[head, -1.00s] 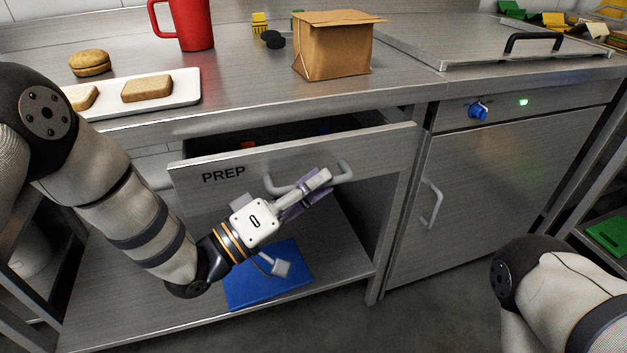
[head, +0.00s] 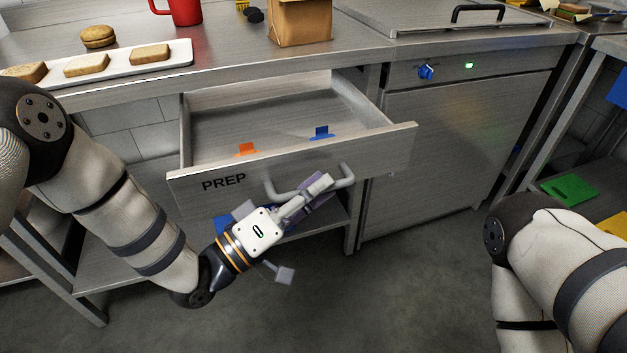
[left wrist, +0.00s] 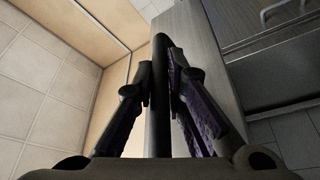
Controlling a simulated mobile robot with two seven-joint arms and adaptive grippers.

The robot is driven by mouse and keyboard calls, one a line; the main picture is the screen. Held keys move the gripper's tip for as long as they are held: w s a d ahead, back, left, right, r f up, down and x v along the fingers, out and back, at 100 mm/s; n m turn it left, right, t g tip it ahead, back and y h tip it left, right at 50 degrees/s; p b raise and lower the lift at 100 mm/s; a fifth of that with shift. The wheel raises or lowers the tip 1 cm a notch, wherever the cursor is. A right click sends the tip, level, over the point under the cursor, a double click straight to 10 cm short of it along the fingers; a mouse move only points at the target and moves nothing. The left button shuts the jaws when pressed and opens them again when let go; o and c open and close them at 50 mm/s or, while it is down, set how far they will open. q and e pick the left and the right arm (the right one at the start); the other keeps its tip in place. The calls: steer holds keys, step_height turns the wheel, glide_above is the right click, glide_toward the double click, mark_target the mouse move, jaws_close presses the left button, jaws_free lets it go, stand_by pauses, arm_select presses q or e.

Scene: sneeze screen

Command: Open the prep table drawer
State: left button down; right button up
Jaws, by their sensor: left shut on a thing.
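The prep drawer (head: 292,167), a steel drawer marked PREP, stands well out from under the counter, with its inside in view. An orange tab (head: 246,149) and a blue tab (head: 321,132) show inside it. Its handle (head: 347,176) is a grey bar on the front. My left gripper (head: 318,187) is at the handle, shut on it. In the left wrist view the handle bar (left wrist: 161,95) runs between the two fingers. The gripper hides the middle of the handle in the head view. My right arm shows at the right, but its gripper is out of view.
On the counter are a white tray (head: 120,66) with bread slices, a bun (head: 98,36), a red mug (head: 185,10) and a paper bag (head: 301,22). A steel cabinet (head: 450,150) stands right of the drawer. The floor (head: 400,300) in front is clear.

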arm_select(q)
steer(key=shift+s, duration=0.15)
steer(key=c, duration=1.9)
jaws_free()
steer(key=v, duration=1.2)
steer(key=shift+f, duration=0.1)
